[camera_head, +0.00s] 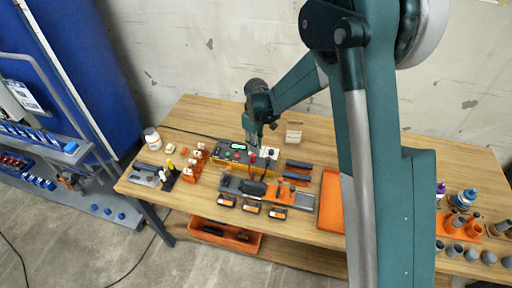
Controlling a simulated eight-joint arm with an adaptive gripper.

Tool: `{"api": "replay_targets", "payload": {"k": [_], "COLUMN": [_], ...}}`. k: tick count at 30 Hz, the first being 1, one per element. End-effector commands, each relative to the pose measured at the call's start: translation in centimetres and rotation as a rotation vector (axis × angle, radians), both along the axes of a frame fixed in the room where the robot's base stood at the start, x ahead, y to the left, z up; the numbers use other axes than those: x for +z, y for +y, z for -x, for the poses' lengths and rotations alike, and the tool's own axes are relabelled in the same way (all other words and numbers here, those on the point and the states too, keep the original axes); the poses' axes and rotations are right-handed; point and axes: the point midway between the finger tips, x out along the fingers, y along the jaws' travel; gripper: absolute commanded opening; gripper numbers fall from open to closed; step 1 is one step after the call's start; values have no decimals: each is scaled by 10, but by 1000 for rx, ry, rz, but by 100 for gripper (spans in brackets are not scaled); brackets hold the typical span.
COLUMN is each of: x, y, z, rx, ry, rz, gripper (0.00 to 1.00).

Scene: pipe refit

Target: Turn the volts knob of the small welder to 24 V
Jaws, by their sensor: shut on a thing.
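The small welder (232,156) is a low box with a dark green and yellow body and small coloured controls on top. It stands on the wooden table near the middle of the view. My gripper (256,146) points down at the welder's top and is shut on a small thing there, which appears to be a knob. The gripper hides most of it. The knob's pointer and the volt markings are too small to read, so its setting cannot be told.
The wooden table (200,117) has free room behind the welder. A tool rail with orange-black packs (251,207) lies in front. Orange clamps (193,165) and a white jar (152,138) stand left. An orange tray (331,203) lies right; pipe fittings (455,222) stand far right.

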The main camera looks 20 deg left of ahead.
Motion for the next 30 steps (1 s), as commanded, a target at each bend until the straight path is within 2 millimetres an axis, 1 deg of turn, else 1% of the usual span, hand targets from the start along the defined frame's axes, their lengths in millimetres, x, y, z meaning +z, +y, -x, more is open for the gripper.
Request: {"api": "replay_targets", "payload": {"k": [18, 24, 30], "x": [-2, -1, -1], "y": [-1, -1, -1], "z": [0, 0, 0], "rx": [-486, -579, -617], "ry": [1, 1, 1], "rz": [0, 0, 0], "gripper": [2, 2, 2]}}
